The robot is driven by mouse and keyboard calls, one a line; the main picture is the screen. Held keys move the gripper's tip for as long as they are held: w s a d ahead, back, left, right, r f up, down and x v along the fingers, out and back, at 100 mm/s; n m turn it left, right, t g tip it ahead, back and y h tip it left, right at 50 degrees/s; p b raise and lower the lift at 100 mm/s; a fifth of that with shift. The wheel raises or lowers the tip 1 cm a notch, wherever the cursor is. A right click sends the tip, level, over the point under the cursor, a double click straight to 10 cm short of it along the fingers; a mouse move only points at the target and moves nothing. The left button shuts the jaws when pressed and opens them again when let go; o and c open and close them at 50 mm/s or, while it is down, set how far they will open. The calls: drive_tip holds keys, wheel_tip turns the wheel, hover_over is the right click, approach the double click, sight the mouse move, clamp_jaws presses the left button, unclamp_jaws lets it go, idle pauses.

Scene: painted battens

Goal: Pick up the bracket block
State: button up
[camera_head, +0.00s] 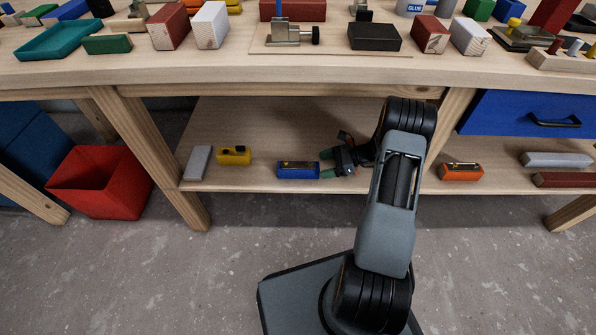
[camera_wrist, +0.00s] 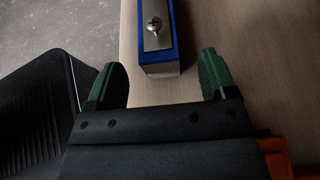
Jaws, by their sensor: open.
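A blue block (camera_head: 298,171) with a metal plate on top lies on the lower shelf of the workbench; I take it as the bracket block. In the wrist view the blue block (camera_wrist: 158,35) shows a screw head on its plate and a bare wood end facing me. My gripper (camera_head: 325,164) is just right of it, low over the shelf. In the wrist view its green fingers (camera_wrist: 160,76) are apart, with the block's near end between the tips in the picture. Nothing is held. I cannot tell whether the fingers touch the block.
The shelf (camera_head: 255,130) also holds a yellow block (camera_head: 234,156), a grey block (camera_head: 197,162) and an orange block (camera_head: 461,172). The benchtop (camera_head: 200,75) is above, crowded with blocks and tools. A red bin (camera_head: 100,190) stands left; a blue drawer (camera_head: 510,112) hangs right.

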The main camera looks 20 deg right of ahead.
sight(313, 166)
drive_tip(key=b+x, duration=0.2)
drive_tip(key=x, duration=0.3)
drive_tip(key=c, duration=1.1)
drive_tip(key=shift+r, duration=0.1)
